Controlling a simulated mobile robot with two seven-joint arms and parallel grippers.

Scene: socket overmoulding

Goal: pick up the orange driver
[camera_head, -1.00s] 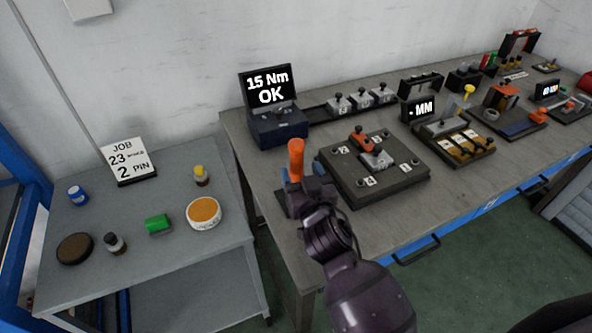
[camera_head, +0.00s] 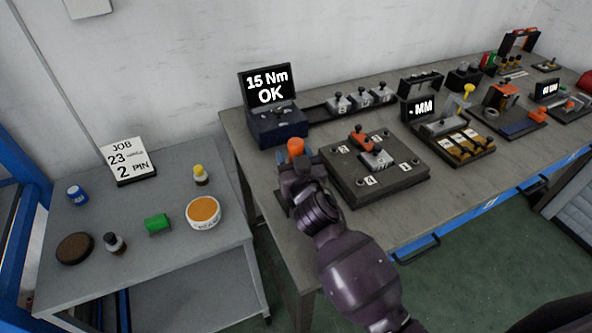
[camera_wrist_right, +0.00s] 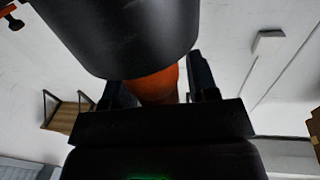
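The orange driver (camera_head: 296,147) stands upright at the near left end of the workbench, in front of the dark blue torque box. In the head view only the top of its orange handle shows above my right gripper (camera_head: 298,172); the rest is hidden behind the gripper and wrist. In the right wrist view the orange handle (camera_wrist_right: 160,84) lies between the two dark fingers (camera_wrist_right: 162,88). A narrow light gap shows between the handle and the right-hand finger, so the gripper looks open around it. A large dark rounded part hides much of the handle there. My left gripper is not in view.
The torque box (camera_head: 277,128) reading "15 Nm OK" stands close behind the driver. A dark numbered fixture plate (camera_head: 400,180) lies just to its right. A lower grey side table (camera_head: 180,262) with small bottles and a tin is at left.

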